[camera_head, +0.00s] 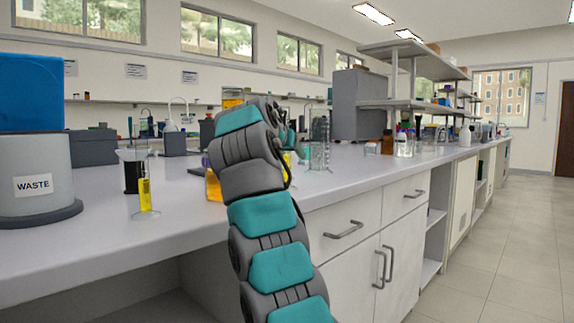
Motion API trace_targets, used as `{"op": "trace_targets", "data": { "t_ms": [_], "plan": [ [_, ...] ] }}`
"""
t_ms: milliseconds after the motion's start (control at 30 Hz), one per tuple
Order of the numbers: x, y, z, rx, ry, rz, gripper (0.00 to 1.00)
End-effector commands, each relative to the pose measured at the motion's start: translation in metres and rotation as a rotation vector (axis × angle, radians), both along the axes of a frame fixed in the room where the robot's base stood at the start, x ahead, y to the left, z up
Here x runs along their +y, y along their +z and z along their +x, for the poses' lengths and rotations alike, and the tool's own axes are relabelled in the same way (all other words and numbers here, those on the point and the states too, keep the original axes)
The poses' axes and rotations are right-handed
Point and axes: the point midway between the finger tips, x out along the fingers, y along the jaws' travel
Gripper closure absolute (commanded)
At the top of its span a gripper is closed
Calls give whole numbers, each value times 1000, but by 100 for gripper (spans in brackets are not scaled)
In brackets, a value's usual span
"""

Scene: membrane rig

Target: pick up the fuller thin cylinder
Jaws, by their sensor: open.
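A thin cylinder (145,190) with yellow liquid in its lower part stands upright near the bench's front edge at left. A strip of yellow (287,159) shows just right of my wrist; my arm hides most of it, so I cannot tell what vessel it is in. A taller, wider clear cylinder (319,140) stands right of it and looks mostly empty. My gripper (291,136) is open at the end of my raised arm, beyond my wrist and partly hidden by it. It is well to the right of the left cylinder.
A grey waste bin (35,190) stands at far left with a blue box (30,92) above it. A vessel of orange liquid (213,186) is partly behind my arm. Bottles (403,143) and a shelf rack (413,104) stand farther right.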

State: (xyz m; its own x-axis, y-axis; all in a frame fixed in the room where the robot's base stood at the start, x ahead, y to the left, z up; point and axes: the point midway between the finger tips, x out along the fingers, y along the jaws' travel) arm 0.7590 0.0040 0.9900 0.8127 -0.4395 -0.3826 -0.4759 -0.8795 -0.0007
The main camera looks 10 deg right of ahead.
Motion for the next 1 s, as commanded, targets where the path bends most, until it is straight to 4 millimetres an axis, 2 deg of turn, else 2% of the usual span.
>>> {"op": "trace_targets", "data": {
  "t_ms": [100, 267, 800, 1000],
  "plan": [
    [-3, -4, 6, 2, -1, 0, 40],
    [-3, -4, 6, 1, 0, 0, 40],
    [-3, -4, 6, 0, 0, -1, 99],
    [-3, -3, 6, 0, 0, -1, 100]
  ]
}}
